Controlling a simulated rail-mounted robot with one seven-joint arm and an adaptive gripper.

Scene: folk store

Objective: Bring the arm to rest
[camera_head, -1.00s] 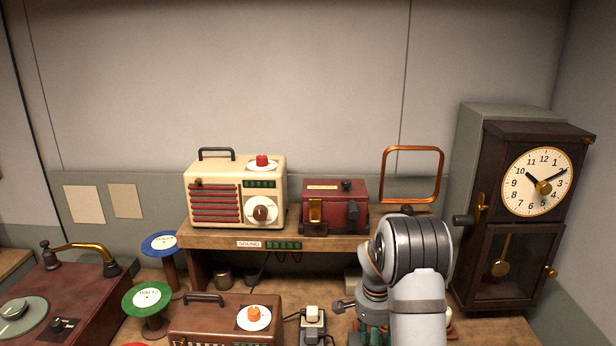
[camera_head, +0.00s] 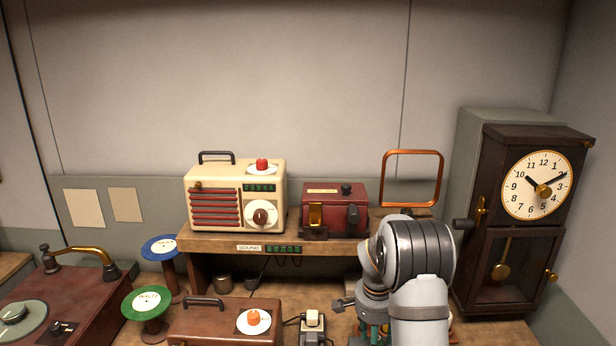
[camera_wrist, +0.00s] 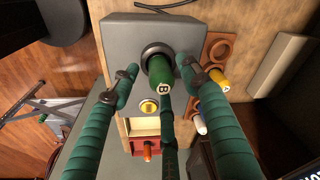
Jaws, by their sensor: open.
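My gripper (camera_wrist: 157,70) has dark green wrapped fingers, spread apart in the wrist view. A green plug-like cylinder (camera_wrist: 160,72) with a round pale label stands in a black ring on a grey box (camera_wrist: 120,35), between the fingertips in the picture. The fingers do not visibly close on it; whether any touch it I cannot tell. In the head view my grey arm stands at the lower right, in front of the shelf (camera_head: 215,242).
A pendulum clock (camera_head: 510,270) stands just right of my arm. A cream radio (camera_head: 215,185), a red box (camera_head: 325,195) and a copper frame (camera_head: 412,153) are on the shelf. A brown radio (camera_head: 200,320), spools and a turntable (camera_head: 75,285) fill the left.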

